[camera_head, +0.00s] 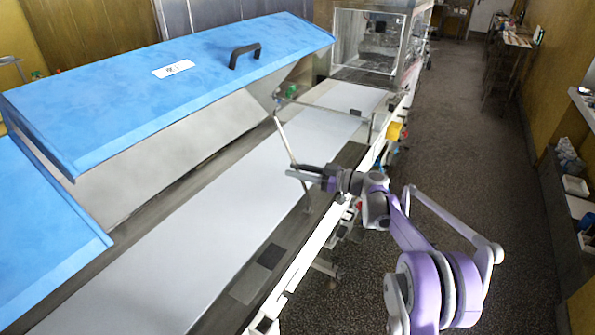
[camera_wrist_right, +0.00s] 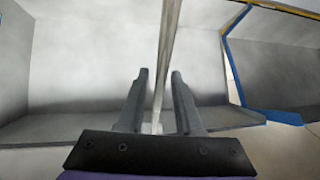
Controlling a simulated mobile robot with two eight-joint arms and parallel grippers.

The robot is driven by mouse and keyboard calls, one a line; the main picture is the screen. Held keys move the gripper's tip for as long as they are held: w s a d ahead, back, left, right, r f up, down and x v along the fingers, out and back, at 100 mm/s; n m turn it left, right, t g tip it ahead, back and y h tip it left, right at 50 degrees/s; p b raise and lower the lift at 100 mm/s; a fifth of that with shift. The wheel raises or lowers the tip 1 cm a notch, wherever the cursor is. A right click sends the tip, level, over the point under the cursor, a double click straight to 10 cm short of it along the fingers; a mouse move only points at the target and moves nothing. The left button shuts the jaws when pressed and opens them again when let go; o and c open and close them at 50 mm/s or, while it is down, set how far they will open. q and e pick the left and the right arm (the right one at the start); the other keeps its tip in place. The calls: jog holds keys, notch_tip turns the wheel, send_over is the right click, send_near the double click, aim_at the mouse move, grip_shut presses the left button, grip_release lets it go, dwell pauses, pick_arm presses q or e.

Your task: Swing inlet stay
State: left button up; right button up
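The stay is a thin pale metal rod (camera_head: 284,138), slanting down from near the raised blue hood's far lower corner to my right gripper. My right gripper (camera_head: 292,173) is at the rod's lower part, above the belt's right side. In the right wrist view the rod (camera_wrist_right: 167,50) runs down between the two fingers of the right gripper (camera_wrist_right: 159,74). The rod's lower end is unclear. My left gripper is not in view.
The large blue hood (camera_head: 120,88) with a black handle (camera_head: 245,55) stands raised over the white belt (camera_head: 215,215). A second thin bar (camera_head: 325,107) crosses the belt farther back. A clear-walled cabinet (camera_head: 345,45) stands at the far end. The floor at right is free.

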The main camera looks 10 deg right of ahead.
grip_shut()
dwell(1.2)
